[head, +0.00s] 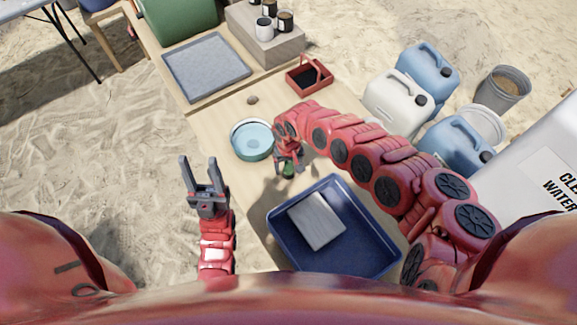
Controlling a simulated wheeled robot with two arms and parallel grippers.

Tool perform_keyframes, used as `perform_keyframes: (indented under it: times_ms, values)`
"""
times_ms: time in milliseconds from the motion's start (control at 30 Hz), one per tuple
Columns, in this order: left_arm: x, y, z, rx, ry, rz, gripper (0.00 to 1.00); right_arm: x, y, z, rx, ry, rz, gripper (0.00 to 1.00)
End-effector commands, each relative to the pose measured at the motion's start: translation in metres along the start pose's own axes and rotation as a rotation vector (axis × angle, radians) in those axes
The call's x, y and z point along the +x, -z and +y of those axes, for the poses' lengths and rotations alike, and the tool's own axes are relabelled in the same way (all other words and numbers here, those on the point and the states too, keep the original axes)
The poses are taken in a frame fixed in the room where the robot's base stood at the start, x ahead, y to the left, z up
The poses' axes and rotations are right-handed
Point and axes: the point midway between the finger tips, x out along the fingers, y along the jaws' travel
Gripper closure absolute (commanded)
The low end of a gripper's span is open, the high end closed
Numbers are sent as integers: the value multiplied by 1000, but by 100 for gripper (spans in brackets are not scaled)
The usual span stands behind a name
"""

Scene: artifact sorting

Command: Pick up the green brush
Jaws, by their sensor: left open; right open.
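A small green object (288,171), which may be the green brush, lies on the wooden table, just above the blue tray in the picture. Most of it is hidden by my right gripper (289,163), which points down right over it with its jaws open. I cannot tell whether the fingers are around it or above it. My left gripper (199,160) is open and empty, to the left of the table edge over the sand.
A blue tray (272,228) holds a grey slab (317,221). A bowl of water (252,139) stands close to the left of my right gripper. A grey mat (206,67), a small stone (252,100) and a red-black box (309,76) are farther back. Jugs (397,102) stand right.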

Motion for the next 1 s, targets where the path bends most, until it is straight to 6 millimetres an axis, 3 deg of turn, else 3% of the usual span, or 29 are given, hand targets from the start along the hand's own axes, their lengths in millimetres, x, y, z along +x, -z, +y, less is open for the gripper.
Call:
perform_keyframes:
  times_ms: [200, 433, 867, 900, 1000]
  values:
    - [-1, 0, 0, 0, 0, -1, 50, 16, 1, -1, -1, 0, 2, 17]
    - [-1, 0, 0, 0, 0, -1, 50, 17, 1, -1, -1, 0, 2, 19]
    - [-1, 0, 0, 0, 0, -1, 50, 17, 1, -1, 0, 0, 2, 96]
    - [-1, 0, 0, 0, 0, -1, 50, 17, 1, -1, 0, 0, 2, 100]
    - [-1, 0, 0, 0, 0, -1, 50, 17, 1, -1, 0, 0, 2, 100]
